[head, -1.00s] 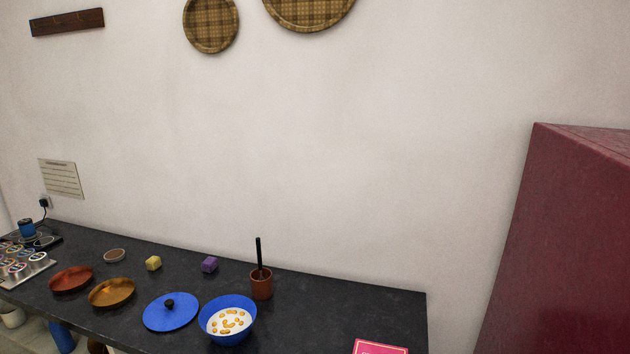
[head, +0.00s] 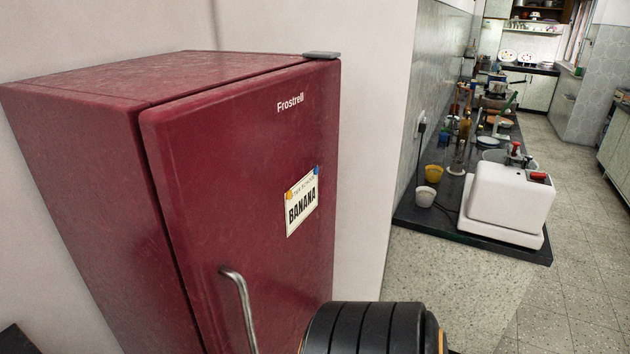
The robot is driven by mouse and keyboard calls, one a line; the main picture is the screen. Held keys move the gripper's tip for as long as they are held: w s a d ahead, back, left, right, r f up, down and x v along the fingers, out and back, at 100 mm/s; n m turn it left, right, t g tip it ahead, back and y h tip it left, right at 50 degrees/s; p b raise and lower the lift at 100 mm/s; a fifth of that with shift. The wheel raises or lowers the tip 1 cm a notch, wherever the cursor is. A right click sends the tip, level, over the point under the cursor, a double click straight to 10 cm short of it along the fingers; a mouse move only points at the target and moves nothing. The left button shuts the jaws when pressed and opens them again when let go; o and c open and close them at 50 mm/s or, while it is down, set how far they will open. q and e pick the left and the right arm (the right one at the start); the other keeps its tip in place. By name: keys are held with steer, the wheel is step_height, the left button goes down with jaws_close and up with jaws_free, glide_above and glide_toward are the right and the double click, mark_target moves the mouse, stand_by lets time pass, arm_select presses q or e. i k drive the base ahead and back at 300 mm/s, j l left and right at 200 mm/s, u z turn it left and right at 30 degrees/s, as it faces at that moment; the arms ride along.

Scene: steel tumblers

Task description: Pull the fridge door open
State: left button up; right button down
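The dark red fridge (head: 80,150) stands at the left of the head view, against a pale wall. Its door (head: 200,180) faces right and is closed, with a thin dark seam along its left edge. A curved metal handle (head: 240,305) sits low on the door near that seam; its lower end is cut off by the frame. A hinge cap shows at the door's top right corner. A black ribbed part of my own arm shows at the bottom centre, in front of the fridge's lower right. Neither gripper is in view.
A dark counter (head: 530,252) with a white appliance (head: 505,200), yellow cup (head: 434,173) and white cup (head: 425,196) stands at the right, beyond a wall end. Tiled floor (head: 575,290) is clear at the far right.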

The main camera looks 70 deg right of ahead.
mark_target(244, 172)
steer(key=z, duration=2.05)
